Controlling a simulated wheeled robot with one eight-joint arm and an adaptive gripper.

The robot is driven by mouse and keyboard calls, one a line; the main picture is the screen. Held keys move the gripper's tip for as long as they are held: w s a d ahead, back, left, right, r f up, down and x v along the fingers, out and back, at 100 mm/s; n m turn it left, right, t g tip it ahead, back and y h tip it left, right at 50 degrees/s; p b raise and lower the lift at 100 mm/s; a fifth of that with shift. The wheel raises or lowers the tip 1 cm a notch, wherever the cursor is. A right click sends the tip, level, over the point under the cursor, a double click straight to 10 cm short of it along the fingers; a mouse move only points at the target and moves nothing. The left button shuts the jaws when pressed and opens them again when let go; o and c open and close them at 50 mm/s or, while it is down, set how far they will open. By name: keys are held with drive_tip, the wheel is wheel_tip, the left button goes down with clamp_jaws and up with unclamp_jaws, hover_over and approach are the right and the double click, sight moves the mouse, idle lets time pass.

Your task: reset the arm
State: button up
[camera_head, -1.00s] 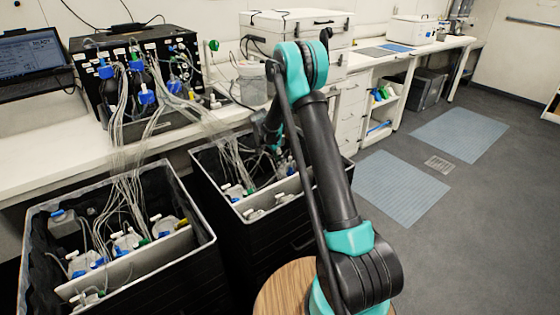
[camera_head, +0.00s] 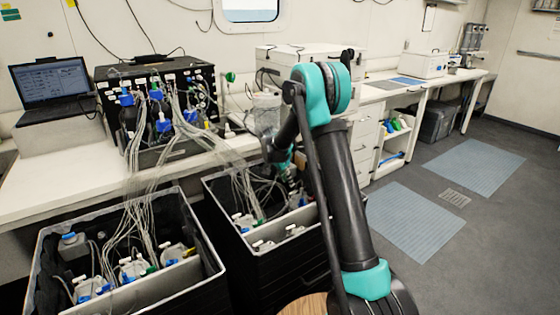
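My arm, black with teal joints, rises at the front centre and bends at a high teal elbow. Its forearm slopes down and away to the left. My gripper (camera_head: 288,178) is at the far end, low over the right black bin (camera_head: 262,275) and close to the tubes and bottles in it. It is small, dark and partly hidden by my upper arm, so I cannot tell whether its fingers are open or holding anything.
The left black bin (camera_head: 212,268) holds several bottles with tubes. Tubes run up to a black rack (camera_head: 190,80) on the white bench, beside a laptop (camera_head: 52,83). A clear container (camera_head: 266,113) is behind my forearm. Floor at right is open, with blue mats (camera_head: 415,222).

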drive_tip(key=s+d+r+n+y, duration=0.1)
drive_tip(key=s+d+r+n, duration=0.1)
drive_tip(key=s, duration=0.8)
drive_tip(key=s+d+r+n+t+y, duration=0.1)
drive_tip(key=s+d+r+n, duration=0.2)
drive_tip(key=s, duration=0.8)
drive_tip(key=s+d+r+n, duration=0.3)
drive_tip(key=s+d, duration=0.1)
drive_tip(key=s, duration=0.7)
drive_tip(key=shift+n+y, duration=0.3)
drive_tip(key=shift+y, duration=0.1)
drive_tip(key=shift+o, duration=0.5)
drive_tip(key=s+f+n, duration=0.2)
drive_tip(key=s, duration=0.7)
drive_tip(key=shift+s+d+f+t+y, duration=0.15)
drive_tip(key=shift+f+t+y, duration=0.25)
drive_tip(key=shift+o, duration=1.3)
drive_tip(key=shift+s+n, duration=0.2)
drive_tip(key=shift+n, duration=0.1)
drive_tip(key=shift+f, duration=0.1)
drive_tip(key=shift+c, duration=1.2)
drive_tip(key=shift+w, duration=0.1)
drive_tip(key=shift+c, duration=0.4)
